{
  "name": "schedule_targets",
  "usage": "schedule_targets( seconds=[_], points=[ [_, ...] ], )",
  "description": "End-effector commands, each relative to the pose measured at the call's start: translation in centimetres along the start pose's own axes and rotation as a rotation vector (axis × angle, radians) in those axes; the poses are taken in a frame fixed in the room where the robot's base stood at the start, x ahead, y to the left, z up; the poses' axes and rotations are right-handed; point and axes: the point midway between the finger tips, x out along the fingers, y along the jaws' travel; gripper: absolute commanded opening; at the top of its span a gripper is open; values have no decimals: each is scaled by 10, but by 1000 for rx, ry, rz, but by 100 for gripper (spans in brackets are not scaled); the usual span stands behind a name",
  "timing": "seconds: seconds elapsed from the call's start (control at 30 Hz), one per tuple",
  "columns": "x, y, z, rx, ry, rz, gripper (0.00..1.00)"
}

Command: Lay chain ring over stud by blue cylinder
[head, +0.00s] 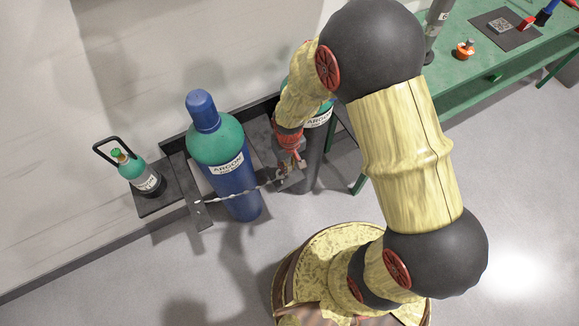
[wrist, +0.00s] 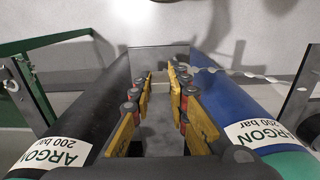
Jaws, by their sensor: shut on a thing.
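The blue argon cylinder (head: 225,165) with a green shoulder stands upright in a dark rack; its side shows at the right in the wrist view (wrist: 225,90). A pale chain (head: 240,193) runs across its front from a bracket at its left to my gripper (head: 287,166). In the wrist view, the chain (wrist: 235,73) reaches the tips of my yellow-padded gripper (wrist: 163,76) from the right. My gripper is shut on the chain's end ring, between the blue cylinder and a dark cylinder. The ring is too small to make out, and I cannot pick out the stud.
The dark argon cylinder (head: 304,165) stands close on the right of my gripper; it also shows in the wrist view (wrist: 95,105). A small cylinder (head: 138,175) sits on a platform at left. A green bench (head: 480,75) stands at upper right. Floor in front is clear.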

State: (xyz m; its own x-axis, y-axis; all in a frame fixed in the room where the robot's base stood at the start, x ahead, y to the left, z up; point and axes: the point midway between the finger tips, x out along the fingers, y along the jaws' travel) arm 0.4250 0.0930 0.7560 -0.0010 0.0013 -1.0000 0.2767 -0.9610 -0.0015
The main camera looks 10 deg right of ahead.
Motion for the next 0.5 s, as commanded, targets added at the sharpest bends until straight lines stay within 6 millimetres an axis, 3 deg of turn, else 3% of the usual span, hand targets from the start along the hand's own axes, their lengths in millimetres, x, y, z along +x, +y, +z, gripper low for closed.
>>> schedule_targets(
  seconds=[0.5],
  points=[
    [43,0,0,1,0,0,0]
  ],
)
